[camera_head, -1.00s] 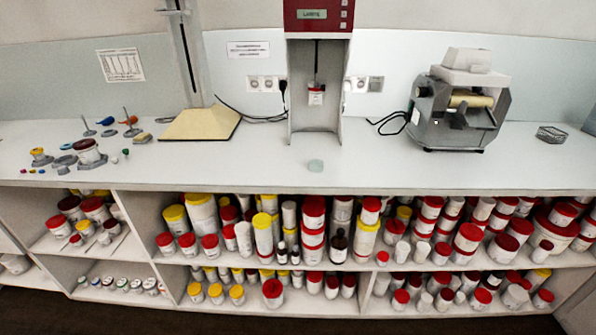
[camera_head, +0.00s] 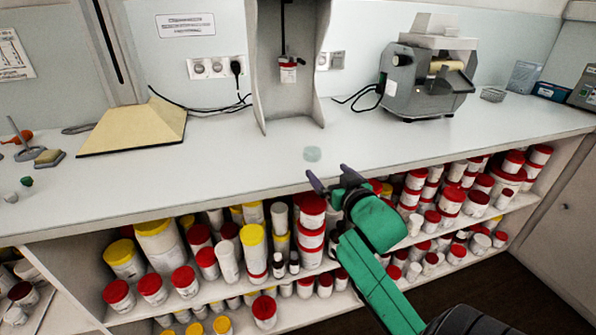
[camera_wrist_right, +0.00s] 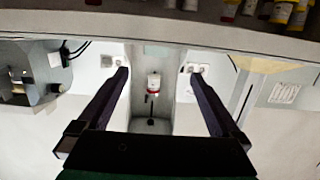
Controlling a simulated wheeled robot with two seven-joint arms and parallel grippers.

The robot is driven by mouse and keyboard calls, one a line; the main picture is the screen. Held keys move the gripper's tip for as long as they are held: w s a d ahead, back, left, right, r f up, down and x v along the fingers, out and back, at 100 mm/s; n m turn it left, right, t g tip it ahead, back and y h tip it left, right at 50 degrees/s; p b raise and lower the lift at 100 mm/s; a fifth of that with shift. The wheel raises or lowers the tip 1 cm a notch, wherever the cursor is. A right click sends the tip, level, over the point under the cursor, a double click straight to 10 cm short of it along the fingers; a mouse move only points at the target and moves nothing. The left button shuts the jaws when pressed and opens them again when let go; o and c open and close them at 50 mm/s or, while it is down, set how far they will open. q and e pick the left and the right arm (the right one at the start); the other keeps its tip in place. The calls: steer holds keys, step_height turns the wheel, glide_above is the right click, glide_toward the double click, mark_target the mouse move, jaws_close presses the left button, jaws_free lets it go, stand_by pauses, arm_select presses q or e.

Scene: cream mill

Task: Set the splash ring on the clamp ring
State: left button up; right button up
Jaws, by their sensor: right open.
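The container also shows in the right wrist view (camera_wrist_right: 153,83), where the picture is upside down. I cannot make out which part is the clamp ring. My left gripper is out of view.
The white bench (camera_head: 230,170) is clear around the pale piece. A beige-based stand (camera_head: 135,128) is at left and a grey roller mill (camera_head: 428,85) at right. Red- and yellow-lidded jars fill the shelves below. A metal stand (camera_head: 25,145) sits at far left.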

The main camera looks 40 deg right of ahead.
mark_target(316, 157)
steer(key=x, duration=1.4)
steer(key=shift+s+d, duration=0.15)
steer(key=shift+d, duration=0.25)
steer(key=c, duration=1.4)
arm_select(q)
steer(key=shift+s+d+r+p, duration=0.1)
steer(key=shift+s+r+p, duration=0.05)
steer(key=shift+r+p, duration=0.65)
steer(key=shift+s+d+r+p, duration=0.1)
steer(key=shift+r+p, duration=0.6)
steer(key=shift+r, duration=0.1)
arm_select(e)
steer(key=shift+r, duration=1.2)
